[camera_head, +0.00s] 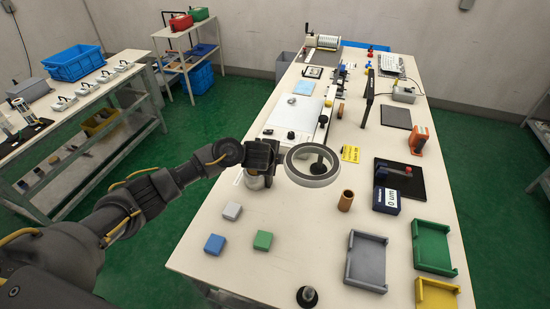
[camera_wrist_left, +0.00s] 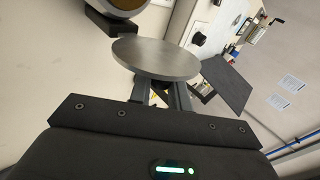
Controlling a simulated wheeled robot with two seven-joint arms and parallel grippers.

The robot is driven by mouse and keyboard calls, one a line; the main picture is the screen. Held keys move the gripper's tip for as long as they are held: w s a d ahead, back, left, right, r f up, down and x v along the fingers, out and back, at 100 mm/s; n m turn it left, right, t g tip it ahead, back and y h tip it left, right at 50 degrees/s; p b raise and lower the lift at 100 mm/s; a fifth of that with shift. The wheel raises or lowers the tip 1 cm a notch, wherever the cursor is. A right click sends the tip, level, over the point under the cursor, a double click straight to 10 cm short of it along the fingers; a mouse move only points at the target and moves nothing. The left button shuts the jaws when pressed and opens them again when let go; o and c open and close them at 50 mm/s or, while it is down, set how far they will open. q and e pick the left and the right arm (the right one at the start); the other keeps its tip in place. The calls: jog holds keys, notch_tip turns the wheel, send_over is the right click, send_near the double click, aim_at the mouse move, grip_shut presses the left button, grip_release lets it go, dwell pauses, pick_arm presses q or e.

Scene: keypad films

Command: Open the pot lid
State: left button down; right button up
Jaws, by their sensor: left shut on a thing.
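My left gripper (camera_head: 262,158) reaches in from the left over the table's near left part. In the left wrist view its two fingers (camera_wrist_left: 158,92) are closed in at the near edge of a round grey metal disc (camera_wrist_left: 155,57), which looks like the pot lid. The fingers hide the gripped spot. In the head view a small metal cylinder (camera_head: 257,182), likely the pot, shows just under the gripper, partly covered by it. I cannot tell whether the lid touches the pot. My right gripper is in neither view.
A grey ring (camera_head: 312,181) stands out just right of the gripper. A brown cylinder (camera_head: 346,200), a dark blue box (camera_head: 387,201) and open trays (camera_head: 367,261) are to the right.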

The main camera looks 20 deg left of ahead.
pick_arm(q)
jog(key=c, duration=1.4)
grip_release()
jog(key=p+v, duration=0.4)
jog(key=v, duration=0.6)
jog(key=shift+s+r, duration=0.25)
